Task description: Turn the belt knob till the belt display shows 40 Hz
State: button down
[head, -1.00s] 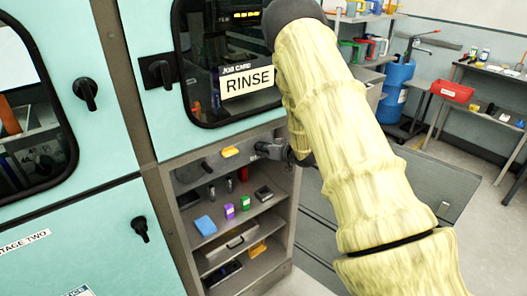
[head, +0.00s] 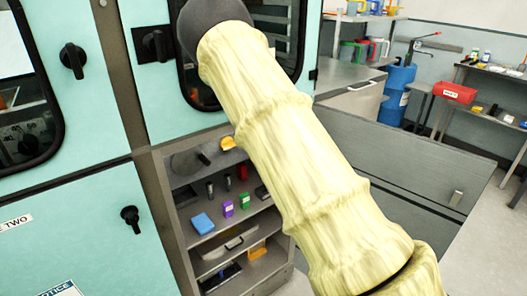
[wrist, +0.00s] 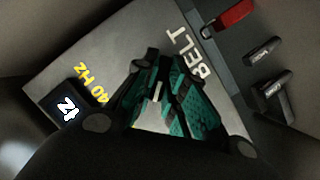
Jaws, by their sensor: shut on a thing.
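In the wrist view my gripper (wrist: 160,85) is shut over the belt knob (wrist: 157,93), in front of a grey panel (wrist: 110,45). Its dark fingers with green pads hide most of the knob; a short pale mark shows between them. The panel carries the word BELT in white and 40 HZ in yellow. The small dark belt display (wrist: 70,110) at the left has lit white digits, turned in this view, that look like 12. In the head view my arm covers the gripper, knob and display.
In the wrist view a red thing (wrist: 229,19) and dark labelled pieces (wrist: 263,53) lie beyond the panel. In the head view, an open shelf unit (head: 262,210) holds a blue block (head: 202,223) and other small things, below teal cabinet doors.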

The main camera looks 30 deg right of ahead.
jog(key=shift+f+n+t+h+b, duration=0.2)
jog(key=shift+n+t+b, duration=0.9)
jog(key=shift+n+b, duration=2.2)
jog(key=shift+f+n+t+h+b, duration=0.2)
jog(key=shift+n+t+b, duration=0.9)
jog(key=shift+n+b, duration=2.2)
jog(key=shift+f+n+t+h+b, duration=0.15)
jog(key=shift+n+t+b, duration=0.95)
jog(key=shift+n+b, duration=2.2)
jog(key=shift+r+b, duration=0.1)
jog(key=shift+b, duration=0.25)
jog(key=c, duration=1.5)
grip_release()
jog(key=v, duration=1.2)
